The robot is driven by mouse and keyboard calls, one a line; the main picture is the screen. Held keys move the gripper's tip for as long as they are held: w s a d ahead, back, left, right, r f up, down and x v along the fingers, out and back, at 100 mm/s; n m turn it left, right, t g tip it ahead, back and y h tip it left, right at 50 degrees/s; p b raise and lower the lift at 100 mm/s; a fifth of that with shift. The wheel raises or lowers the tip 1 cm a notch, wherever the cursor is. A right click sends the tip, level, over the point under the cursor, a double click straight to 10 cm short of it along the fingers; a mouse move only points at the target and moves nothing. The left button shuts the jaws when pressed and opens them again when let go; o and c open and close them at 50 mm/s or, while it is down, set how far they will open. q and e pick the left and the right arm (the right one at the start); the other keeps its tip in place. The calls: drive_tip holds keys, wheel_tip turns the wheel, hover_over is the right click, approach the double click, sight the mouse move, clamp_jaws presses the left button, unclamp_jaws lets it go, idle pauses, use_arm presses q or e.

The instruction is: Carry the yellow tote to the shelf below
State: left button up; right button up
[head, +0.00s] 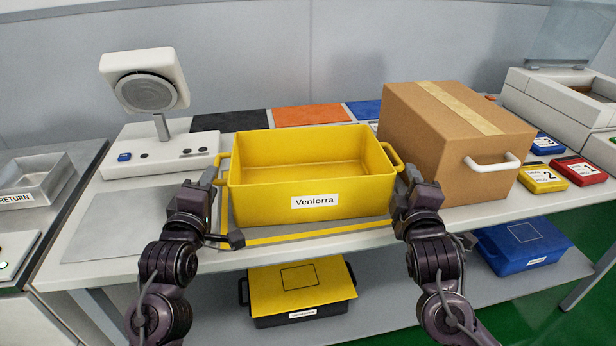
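The yellow tote (312,187), an open bin labelled "Venlorra", stands upright on the white counter over a yellow-outlined area. It has a handle loop on each side, and its inside looks empty. My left gripper (216,180) is at the tote's left handle, and my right gripper (408,178) is at its right handle. The fingers are small and partly hidden against the handles, so I cannot tell whether they are closed on them. The lower shelf (385,290) runs beneath the counter.
On the lower shelf sit a black box with a yellow lid (300,290) and a blue box (520,242). A taped cardboard box (450,140) stands close to the tote's right. A white device with a round head (145,90) stands to its left.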

sight(403, 171)
use_arm(q)
drive_tip(key=w, duration=0.5)
drive_tip(key=shift+d+f, duration=0.1)
drive_tip(key=shift+d, duration=0.1)
use_arm(e)
drive_tip(key=w, duration=0.5)
drive_tip(key=shift+d+f, duration=0.1)
drive_tip(key=shift+d, duration=0.05)
use_arm(q)
clamp_jaws()
use_arm(e)
clamp_jaws()
